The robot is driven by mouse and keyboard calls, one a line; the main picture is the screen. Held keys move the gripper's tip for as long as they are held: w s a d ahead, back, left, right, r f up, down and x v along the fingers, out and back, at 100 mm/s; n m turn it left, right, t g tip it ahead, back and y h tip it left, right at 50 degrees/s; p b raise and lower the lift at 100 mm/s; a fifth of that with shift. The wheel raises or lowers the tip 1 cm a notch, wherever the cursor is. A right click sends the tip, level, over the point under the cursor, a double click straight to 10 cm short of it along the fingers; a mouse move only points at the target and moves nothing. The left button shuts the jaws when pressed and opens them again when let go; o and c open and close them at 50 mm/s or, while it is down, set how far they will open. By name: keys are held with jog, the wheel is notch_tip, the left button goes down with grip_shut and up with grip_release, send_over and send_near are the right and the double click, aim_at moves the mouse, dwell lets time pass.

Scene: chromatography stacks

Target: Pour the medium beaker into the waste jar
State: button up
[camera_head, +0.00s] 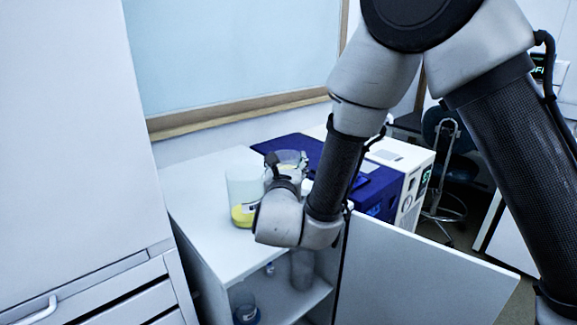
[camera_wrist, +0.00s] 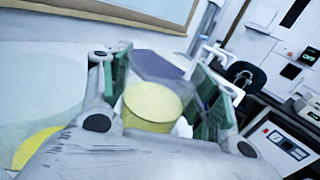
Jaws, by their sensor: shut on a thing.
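The medium beaker (camera_wrist: 152,104) is clear glass with yellow liquid in it, between the green-padded fingers of my gripper (camera_wrist: 160,100) in the wrist view. My gripper is shut on it. In the head view the held beaker (camera_head: 292,158) shows partly behind my gripper (camera_head: 283,172), and it looks about upright. A larger clear glass vessel (camera_head: 243,183), with yellow liquid at its bottom, stands on the white counter just left of my gripper. It also shows at the left of the wrist view (camera_wrist: 36,146). It may be the waste jar, but no readable label confirms this.
A blue and white instrument (camera_head: 415,185) stands right of my gripper. The white counter (camera_head: 215,240) is clear at its front left. An open cabinet door (camera_head: 415,275) sticks out below, with glassware (camera_head: 245,312) on shelves inside. A tall white cabinet (camera_head: 70,130) is at left.

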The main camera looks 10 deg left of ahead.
jog(key=r+n, duration=0.1)
jog(key=a+r+n, duration=0.1)
jog(key=r, duration=0.1)
jog(key=a+r+n, duration=0.1)
jog(key=r+n, duration=0.1)
jog(key=shift+s+a+t, duration=0.2)
jog(key=shift+s+t, duration=0.1)
jog(key=shift+s, duration=0.1)
dwell(0.4)
jog(key=shift+s+a+r+n, duration=0.15)
jog(key=shift+a+r+n, duration=0.1)
jog(key=shift+a+n, duration=0.3)
jog(key=shift+n, duration=0.25)
jog(key=shift+r+n, duration=0.15)
jog(key=shift+n, duration=0.25)
